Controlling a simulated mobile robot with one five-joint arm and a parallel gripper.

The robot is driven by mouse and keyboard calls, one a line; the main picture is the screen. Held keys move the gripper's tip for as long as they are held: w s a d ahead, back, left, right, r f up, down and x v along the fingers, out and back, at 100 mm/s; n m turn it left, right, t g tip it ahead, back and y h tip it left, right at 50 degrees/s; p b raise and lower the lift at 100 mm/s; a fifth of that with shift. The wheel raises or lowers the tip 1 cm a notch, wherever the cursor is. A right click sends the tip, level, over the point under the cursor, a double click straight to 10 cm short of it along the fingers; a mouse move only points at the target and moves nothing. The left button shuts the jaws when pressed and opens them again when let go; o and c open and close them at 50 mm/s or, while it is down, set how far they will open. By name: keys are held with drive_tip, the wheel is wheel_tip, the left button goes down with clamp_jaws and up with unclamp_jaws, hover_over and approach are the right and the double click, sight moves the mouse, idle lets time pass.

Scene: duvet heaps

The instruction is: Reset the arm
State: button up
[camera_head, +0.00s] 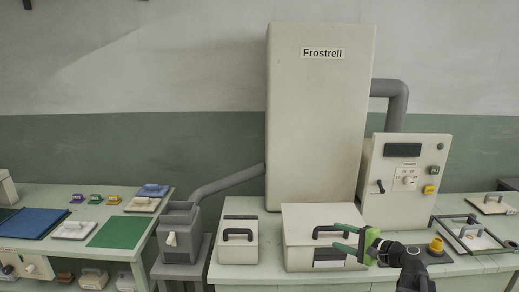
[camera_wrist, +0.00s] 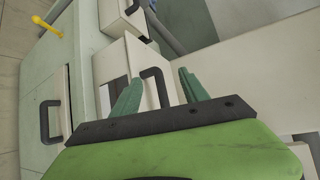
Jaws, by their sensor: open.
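My gripper (camera_head: 345,248) is in the lower right of the head view, with green fingers apart and nothing between them. It is in front of a white box (camera_head: 298,240) with a black handle; I cannot tell whether it touches the box. In the wrist view my gripper (camera_wrist: 160,92) shows two green fingers spread apart, with a black handle (camera_wrist: 150,80) on a white box seen between and beyond them. My black and green arm comes in from the lower right of the head view.
A smaller white handled box (camera_head: 238,250) stands left of the larger one. A tall Frostrell cabinet (camera_head: 318,110) and a control panel (camera_head: 412,165) stand behind. A grey hopper (camera_head: 180,232) is further left. A left table (camera_head: 85,200) holds blue and green mats.

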drive_tip(key=s+a+f+n+g, duration=0.2)
drive_tip(key=a+f+n+g, duration=0.15)
drive_tip(key=a, duration=0.45)
drive_tip(key=s+a+f+n+g+h, duration=0.15)
drive_tip(key=a+f, duration=0.25)
drive_tip(key=a, duration=0.4)
drive_tip(key=s+a+f+n+g, duration=0.2)
drive_tip(key=a+f+n+g, duration=0.15)
drive_tip(key=a, duration=0.45)
drive_tip(key=s+f+n+g+h, duration=0.2)
drive_tip(key=s+f+n+h, duration=0.1)
drive_tip(key=s+f, duration=0.2)
drive_tip(key=s+d+f+n+g+h, duration=0.1)
drive_tip(key=s+d+n+h, duration=0.1)
drive_tip(key=d, duration=0.6)
drive_tip(key=shift+s+d+f+g+h, duration=0.15)
drive_tip(key=shift+s+f+g+h, duration=0.2)
drive_tip(key=shift+s+h, duration=0.7)
drive_tip(key=shift+w, duration=0.25)
